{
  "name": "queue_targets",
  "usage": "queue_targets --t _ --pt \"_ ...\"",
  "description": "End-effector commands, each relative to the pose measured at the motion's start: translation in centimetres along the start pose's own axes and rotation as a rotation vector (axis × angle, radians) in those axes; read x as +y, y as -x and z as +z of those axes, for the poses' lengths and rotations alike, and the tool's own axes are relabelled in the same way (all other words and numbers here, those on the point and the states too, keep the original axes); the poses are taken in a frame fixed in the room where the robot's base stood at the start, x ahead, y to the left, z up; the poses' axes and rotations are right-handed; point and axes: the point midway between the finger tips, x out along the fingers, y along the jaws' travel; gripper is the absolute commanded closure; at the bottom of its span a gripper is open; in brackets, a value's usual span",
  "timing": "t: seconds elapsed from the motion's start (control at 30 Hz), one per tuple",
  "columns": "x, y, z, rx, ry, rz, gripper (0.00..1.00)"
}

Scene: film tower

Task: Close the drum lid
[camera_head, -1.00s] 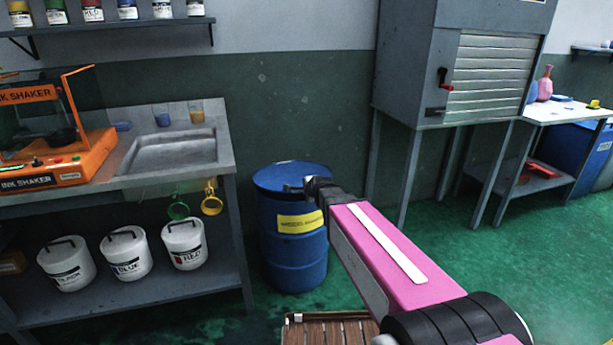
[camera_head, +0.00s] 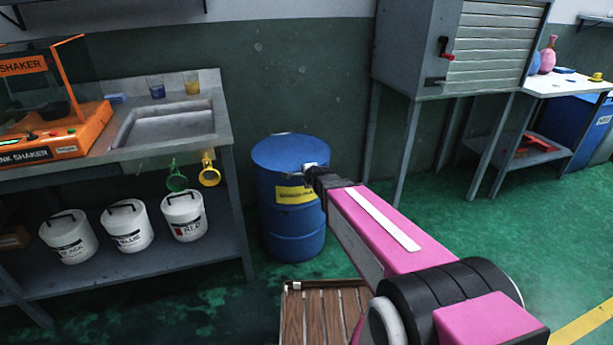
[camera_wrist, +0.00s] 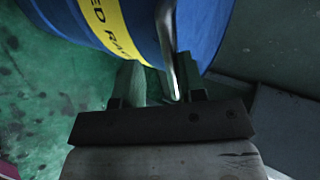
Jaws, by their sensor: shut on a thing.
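The blue drum (camera_head: 292,228) stands upright on the green floor, with a yellow label on its side. Its blue lid (camera_head: 283,150) looks flat across the top; I cannot tell how tightly it sits. My gripper (camera_head: 298,175) is at the drum's upper right edge, just above the label. In the wrist view, my gripper (camera_wrist: 160,82) is shut on a thin grey metal lever (camera_wrist: 168,50), which runs along the side of the drum (camera_wrist: 200,25) between the fingers.
A steel sink bench (camera_head: 170,130) stands left of the drum, with several white buckets (camera_head: 184,217) on its lower shelf. A slatted wooden platform (camera_head: 315,315) lies in front. A grey cabinet on legs (camera_head: 415,60) stands to the right.

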Motion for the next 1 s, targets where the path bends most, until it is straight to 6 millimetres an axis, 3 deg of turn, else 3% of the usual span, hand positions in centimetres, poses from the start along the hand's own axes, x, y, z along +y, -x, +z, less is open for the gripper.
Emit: queue_targets --t 0.07,0.1,0.57,0.77,1.0 --pt "1.1 -0.4 0.1 -0.008 0.002 0.039 1.00" --pt "1.1 -0.4 0.1 -0.008 0.002 0.040 0.62" --pt "1.0 0.6 0.1 -0.009 0.001 0.037 0.62" --pt "0.9 3.3 0.1 -0.008 0.001 0.034 0.62" --pt "0.7 7.8 0.1 -0.006 0.001 0.027 0.62"
